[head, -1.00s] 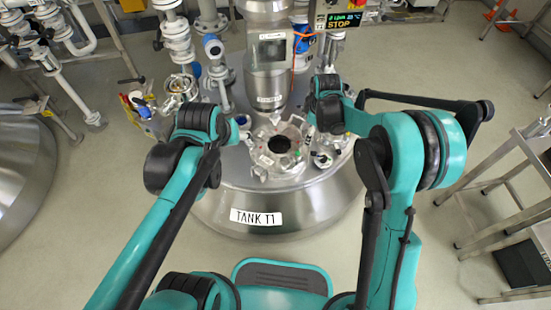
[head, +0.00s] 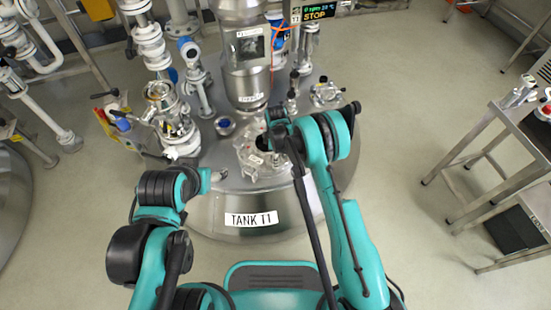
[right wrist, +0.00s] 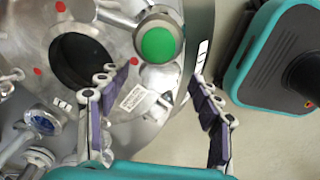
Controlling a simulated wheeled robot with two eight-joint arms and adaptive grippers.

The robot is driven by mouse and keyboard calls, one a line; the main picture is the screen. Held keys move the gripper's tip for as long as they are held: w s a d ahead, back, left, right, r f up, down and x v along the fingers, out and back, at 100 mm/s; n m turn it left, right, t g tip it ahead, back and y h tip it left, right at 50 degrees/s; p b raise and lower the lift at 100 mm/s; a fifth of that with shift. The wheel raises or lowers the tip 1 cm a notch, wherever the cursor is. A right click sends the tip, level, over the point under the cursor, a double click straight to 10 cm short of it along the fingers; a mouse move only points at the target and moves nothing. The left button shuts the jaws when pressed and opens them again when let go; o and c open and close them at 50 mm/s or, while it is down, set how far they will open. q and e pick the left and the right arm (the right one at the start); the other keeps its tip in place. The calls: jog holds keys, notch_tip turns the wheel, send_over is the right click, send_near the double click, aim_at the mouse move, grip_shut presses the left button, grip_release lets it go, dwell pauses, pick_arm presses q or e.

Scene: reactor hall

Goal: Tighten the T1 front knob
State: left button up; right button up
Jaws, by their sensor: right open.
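Tank T1 (head: 207,218) is a steel vessel with a "TANK T1" label, in the middle of the head view. On its lid is a clamped ring (head: 246,158) around a dark opening, partly covered by my right arm. In the right wrist view a round green-topped knob (right wrist: 158,44) sits at the near edge of this opening. My right gripper (right wrist: 163,76) is open, its fingers spread wide, with the knob just beyond and between the fingertips. No contact shows. My left arm's end (head: 200,181) is left of the ring; its fingers are not clear.
A tall steel column (head: 246,75) rises behind the opening, beside a display reading STOP (head: 315,12). Pipes and valves (head: 170,115) crowd the left side. A metal trolley (head: 500,150) stands at the right. The floor between tank and trolley is clear.

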jog(key=shift+f, duration=0.4)
jog(key=c, duration=1.2)
jog(key=shift+o, duration=0.2)
jog(key=m, duration=0.4)
jog(key=shift+m, duration=0.4)
jog(key=o, duration=1.2)
jog(key=shift+c, duration=0.2)
